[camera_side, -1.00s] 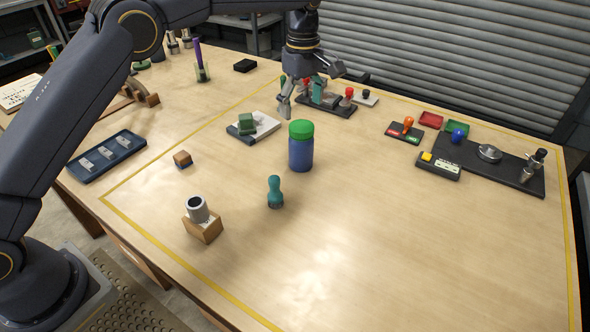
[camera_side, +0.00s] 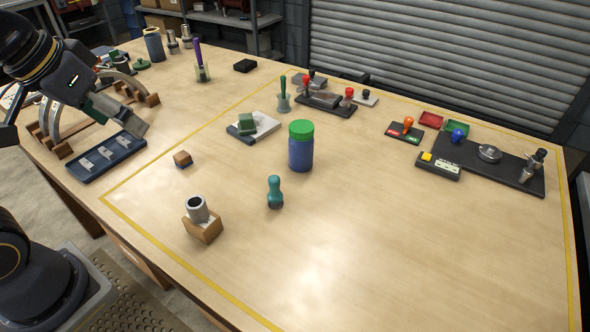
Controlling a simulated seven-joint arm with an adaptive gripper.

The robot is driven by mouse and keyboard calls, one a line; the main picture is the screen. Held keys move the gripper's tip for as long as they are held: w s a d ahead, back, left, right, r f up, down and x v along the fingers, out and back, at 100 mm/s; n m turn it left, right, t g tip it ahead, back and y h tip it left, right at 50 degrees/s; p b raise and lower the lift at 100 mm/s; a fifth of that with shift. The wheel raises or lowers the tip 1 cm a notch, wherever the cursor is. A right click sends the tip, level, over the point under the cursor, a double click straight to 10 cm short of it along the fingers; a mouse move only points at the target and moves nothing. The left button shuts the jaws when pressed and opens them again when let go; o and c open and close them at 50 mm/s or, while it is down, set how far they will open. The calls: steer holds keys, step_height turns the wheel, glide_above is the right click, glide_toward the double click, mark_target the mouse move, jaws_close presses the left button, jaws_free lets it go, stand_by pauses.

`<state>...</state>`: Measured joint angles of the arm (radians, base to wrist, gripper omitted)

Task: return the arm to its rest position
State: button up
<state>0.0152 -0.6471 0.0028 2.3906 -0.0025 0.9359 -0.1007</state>
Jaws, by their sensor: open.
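My gripper (camera_side: 118,108) is at the upper left, over the back end of the dark blue tray (camera_side: 82,172) and beside the curved grey part on wooden supports (camera_side: 64,146). It points down and to the right, and its jaws are open. A dark green patch shows at the jaws; I cannot tell whether it belongs to the gripper. My forearm is mostly out of the picture on the left.
The middle of the table holds a blue jar with a green lid (camera_side: 301,150), a teal peg-like piece (camera_side: 275,192) and a wooden block with a grey tube (camera_side: 203,222). A dark fixture with red knobs (camera_side: 325,104) stands at the back. The front right is clear.

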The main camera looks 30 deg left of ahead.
steer(key=shift+s+a+f+m, duration=0.15)
steer(key=shift+s+f+m, duration=0.35)
steer(key=shift+s+f, duration=0.5)
steer(key=shift+s+r, duration=0.1)
stand_by(0.5)
